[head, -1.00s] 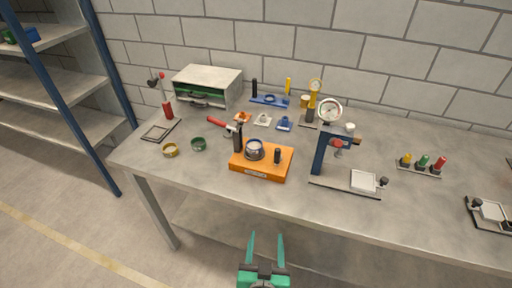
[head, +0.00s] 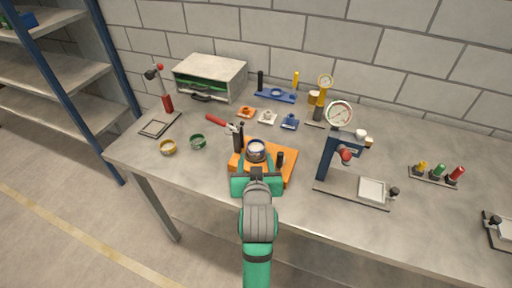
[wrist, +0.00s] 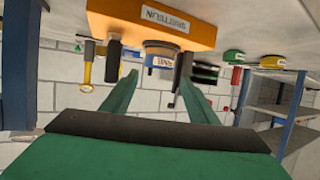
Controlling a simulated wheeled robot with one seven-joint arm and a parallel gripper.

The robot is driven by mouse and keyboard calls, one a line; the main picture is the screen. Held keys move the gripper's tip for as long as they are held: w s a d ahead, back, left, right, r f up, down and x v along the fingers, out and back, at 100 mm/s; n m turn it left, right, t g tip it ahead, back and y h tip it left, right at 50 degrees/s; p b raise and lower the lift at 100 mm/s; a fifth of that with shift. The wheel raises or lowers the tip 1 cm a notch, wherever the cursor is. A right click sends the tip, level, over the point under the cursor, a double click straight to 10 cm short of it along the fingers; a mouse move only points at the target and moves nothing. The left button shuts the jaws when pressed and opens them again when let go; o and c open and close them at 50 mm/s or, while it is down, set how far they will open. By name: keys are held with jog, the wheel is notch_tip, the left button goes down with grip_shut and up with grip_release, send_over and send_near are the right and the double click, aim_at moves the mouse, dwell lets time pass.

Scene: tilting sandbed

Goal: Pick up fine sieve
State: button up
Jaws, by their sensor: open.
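A round metal sieve with a blue rim (head: 256,149) sits on the orange stand (head: 284,174) near the table's front edge. In the wrist view, which is upside down, the sieve (wrist: 159,50) bears a small white label too blurred to read surely; I take it for the fine sieve. My gripper (head: 256,160) is open, in front of the stand, its fingers pointing at the sieve. In the wrist view my gripper (wrist: 160,77) has its green fingers apart, with the sieve showing between and beyond the tips. Whether they touch anything I cannot tell.
A yellow ring (head: 168,148) and a green ring (head: 198,142) lie to the left. A blue press with a gauge (head: 326,163) stands right.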

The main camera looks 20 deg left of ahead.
aim_at(256, 142)
jog(key=shift+x, duration=4.05)
jog(key=shift+d, duration=0.1)
jog(key=c, duration=0.8)
